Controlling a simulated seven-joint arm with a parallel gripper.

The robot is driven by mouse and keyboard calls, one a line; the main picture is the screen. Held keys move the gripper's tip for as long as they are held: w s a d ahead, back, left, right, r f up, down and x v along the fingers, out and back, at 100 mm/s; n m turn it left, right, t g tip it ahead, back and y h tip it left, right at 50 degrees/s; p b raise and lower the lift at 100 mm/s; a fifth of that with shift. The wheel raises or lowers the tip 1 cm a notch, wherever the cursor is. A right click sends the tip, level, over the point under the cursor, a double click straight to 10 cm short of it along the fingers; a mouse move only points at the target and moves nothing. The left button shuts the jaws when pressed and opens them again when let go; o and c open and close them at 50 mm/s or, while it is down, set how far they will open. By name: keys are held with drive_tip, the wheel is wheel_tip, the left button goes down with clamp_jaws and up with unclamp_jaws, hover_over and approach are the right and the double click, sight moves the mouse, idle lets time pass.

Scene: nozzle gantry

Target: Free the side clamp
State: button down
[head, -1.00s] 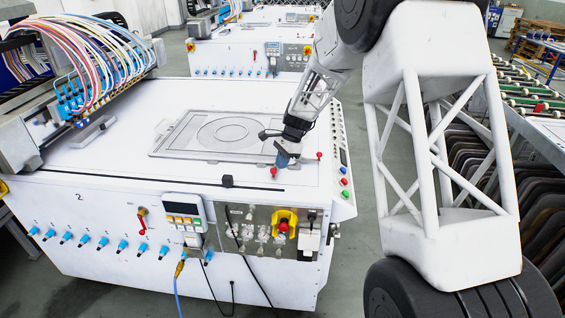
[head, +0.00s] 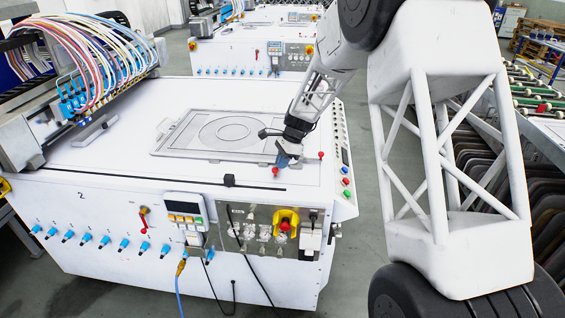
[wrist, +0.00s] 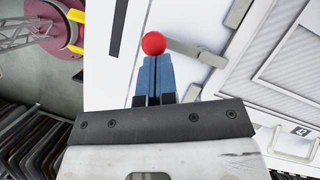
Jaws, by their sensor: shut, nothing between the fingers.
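My gripper (head: 286,160) is shut and empty, low over the near right corner of the white machine table. In the wrist view its blue fingers (wrist: 154,75) lie together, pointing at a red ball knob (wrist: 154,44) right at their tips. I cannot tell whether they touch it. A grey clamp lever (wrist: 195,51) lies just right of the knob, reaching toward the flat frame. In the head view one red knob (head: 275,171) is in front of the gripper and another red knob (head: 321,155) is to its right.
The flat grey frame (head: 176,152) with a round ring lies on the table (head: 110,160), left of my gripper. Coloured buttons (head: 346,182) line the right edge. A small black block (head: 229,180) sits near the front edge. Hoses and a gantry stand at the left.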

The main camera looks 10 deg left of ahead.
drive_tip(key=shift+s+a+m, duration=0.1)
drive_tip(key=shift+a+m, duration=0.15)
drive_tip(key=shift+m, duration=0.25)
drive_tip(key=m, duration=0.1)
drive_tip(key=a+m+t, duration=0.1)
drive_tip(key=m, duration=0.1)
drive_tip(key=shift+s+a+y, duration=0.15)
drive_tip(key=shift+y, duration=0.15)
drive_tip(key=a+m+t, duration=0.1)
drive_tip(key=m, duration=0.1)
drive_tip(key=a+m+t, duration=0.1)
drive_tip(key=m, duration=0.2)
drive_tip(key=shift+w+a+m+t, duration=0.3)
drive_tip(key=shift+a+m+t, duration=0.15)
drive_tip(key=shift+m, duration=0.55)
drive_tip(key=shift+w+a+m+t+h, duration=0.25)
drive_tip(key=shift+m+h, duration=0.15)
drive_tip(key=shift+m, duration=0.3)
drive_tip(key=shift+w+a+f, duration=0.15)
drive_tip(key=shift+w+a, duration=0.45)
drive_tip(key=shift+a, duration=0.05)
idle(0.9)
